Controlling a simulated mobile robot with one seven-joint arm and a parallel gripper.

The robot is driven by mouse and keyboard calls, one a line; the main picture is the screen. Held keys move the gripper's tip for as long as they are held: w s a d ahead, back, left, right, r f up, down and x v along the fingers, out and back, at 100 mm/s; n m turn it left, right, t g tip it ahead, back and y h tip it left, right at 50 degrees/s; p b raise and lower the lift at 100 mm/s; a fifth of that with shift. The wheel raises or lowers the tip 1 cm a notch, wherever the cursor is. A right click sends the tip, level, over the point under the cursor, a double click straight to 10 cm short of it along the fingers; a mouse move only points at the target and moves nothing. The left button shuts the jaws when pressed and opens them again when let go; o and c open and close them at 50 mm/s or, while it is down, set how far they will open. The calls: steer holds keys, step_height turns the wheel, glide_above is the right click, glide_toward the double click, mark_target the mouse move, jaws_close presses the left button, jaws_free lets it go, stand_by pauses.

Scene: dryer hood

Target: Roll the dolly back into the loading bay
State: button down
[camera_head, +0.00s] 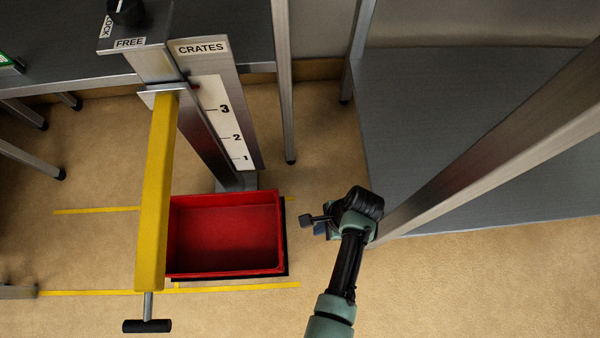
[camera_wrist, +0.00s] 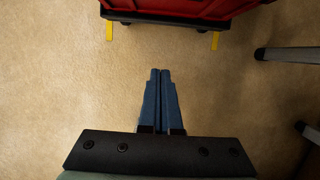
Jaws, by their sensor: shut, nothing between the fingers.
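A red crate (camera_head: 225,235) sits on a low black dolly (camera_head: 287,265), which shows mostly as a dark edge. They stand on the floor at the foot of the metal column, between two yellow floor lines (camera_head: 230,288). My gripper (camera_head: 320,231) is to the right of the dolly, apart from it. In the wrist view my gripper (camera_wrist: 160,72) is shut and empty over bare floor. The dolly's black edge (camera_wrist: 180,19) and the crate's red side (camera_wrist: 190,7) show beyond the fingertips.
The column's scale (camera_head: 228,130) reads 1 to 3 under a CRATES label (camera_head: 202,48). A yellow beam (camera_head: 157,190) with a black handle (camera_head: 147,326) overhangs the crate's left side. A grey table (camera_head: 450,130) stands at right. The floor between gripper and dolly is clear.

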steer(key=b+x, duration=0.3)
steer(key=a+b+x, duration=0.1)
steer(key=b+x, duration=0.2)
steer(key=x, duration=0.1)
steer(key=a+b+x, duration=0.1)
steer(key=b+x, duration=0.1)
steer(key=x, duration=0.1)
steer(key=shift+a+b, duration=0.35)
steer(key=shift+b, duration=0.05)
steer(key=shift+a+r, duration=0.2)
steer(key=shift+a, duration=0.45)
